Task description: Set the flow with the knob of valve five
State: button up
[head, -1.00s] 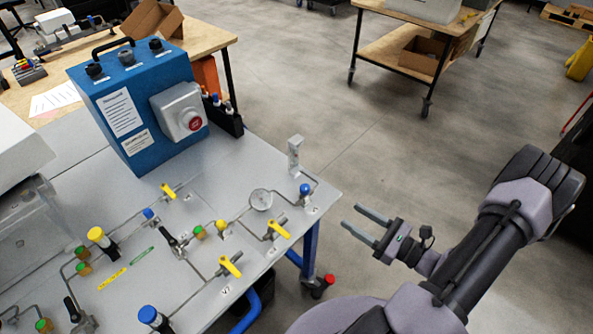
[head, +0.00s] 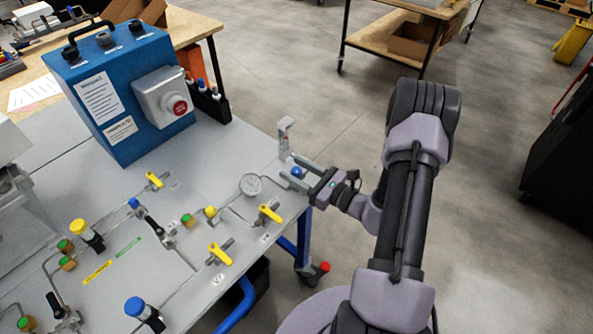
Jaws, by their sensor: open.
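A small round blue knob (head: 297,172) sits at the right end of the panel's tubing, below a clear upright flow meter (head: 285,133). I cannot read its label, so I cannot tell for sure that it is valve five. My gripper (head: 286,166) is open at the panel's right edge. Its two fingers point left, and the blue knob shows between them. Whether the fingers touch the knob I cannot tell.
Yellow lever handles (head: 269,213) and other knobs stand along the tubing to the left. A blue box with a red button (head: 180,107) stands at the panel's back. A black holder with bottles (head: 210,102) is beside it.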

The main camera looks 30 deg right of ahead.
grip_shut()
jog(key=m+h, duration=0.1)
jog(key=m+t+h+b, duration=0.1)
jog(key=h, duration=0.1)
jog(key=m+h+b, duration=0.1)
jog(key=h, duration=0.1)
jog(key=shift+a+f+m, duration=0.2)
jog(key=shift+f+m, duration=0.05)
jog(key=shift+m, duration=0.05)
jog(key=shift+m+h+b, duration=0.3)
jog(key=shift+m+h, duration=0.1)
jog(key=shift+h, duration=0.4)
jog(key=shift+d+r+m+h, duration=0.2)
jog(key=shift+r+m+h, duration=0.1)
jog(key=shift+h, duration=0.2)
grip_release()
